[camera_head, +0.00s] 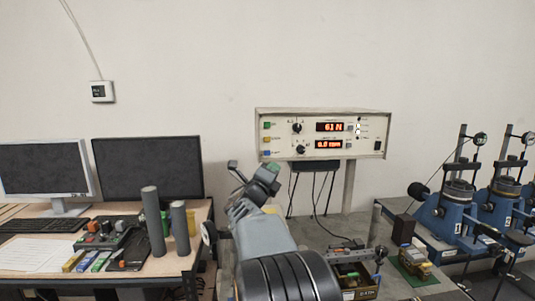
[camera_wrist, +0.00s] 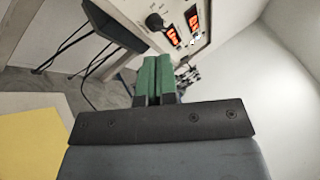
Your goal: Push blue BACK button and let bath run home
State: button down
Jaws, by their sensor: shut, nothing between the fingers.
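The cream control box (camera_head: 375,117) stands against the wall, with a column of green, yellow and blue buttons at its left end. The blue button (camera_head: 267,153) is the lowest of them; its label is too small to read. My gripper (camera_head: 273,168) is just below it in the head view; I cannot tell whether they touch. In the wrist view my gripper (camera_wrist: 158,68) is shut, its green fingers together with nothing between them. The box's front (camera_wrist: 142,8) shows beyond the fingertips, with a black knob and red displays; the blue button does not show there.
The upper display (camera_head: 330,127) reads about 61 N; the lower (camera_head: 328,144) seems to read 0.0. Cables hang under the box. A desk (camera_head: 170,264) with monitors and grey cylinders (camera_head: 153,220) stands left. Blue test devices (camera_head: 448,215) stand right. Open-topped bins (camera_head: 352,280) sit low near my arm.

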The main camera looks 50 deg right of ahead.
jog(key=shift+w+d+r+n+t+h, duration=0.2)
jog(key=shift+d+r+n+t, duration=0.1)
jog(key=shift+n, duration=0.35)
jog(key=shift+w+d+r+n+t+h, duration=0.15)
jog(key=shift+r+n+t, duration=0.1)
jog(key=shift+n, duration=0.4)
jog(key=p, duration=0.4)
send_near(275, 148)
notch_tip(275, 148, up, 2)
jog(key=d, duration=0.2)
jog(key=shift+w+d+f, duration=0.1)
jog(key=shift+w+d, duration=0.05)
jog(key=shift+d, duration=0.25)
jog(key=shift+w+d+f, duration=0.1)
jog(key=shift+w+d, duration=0.05)
jog(key=shift+d, duration=0.25)
jog(key=shift+w+d+r+p, duration=0.1)
jog(key=shift+w+d+p, duration=0.05)
jog(key=shift+p, duration=0.2)
dwell(0.3)
jog(key=shift+w+d, duration=0.15)
jog(key=shift+w, duration=0.05)
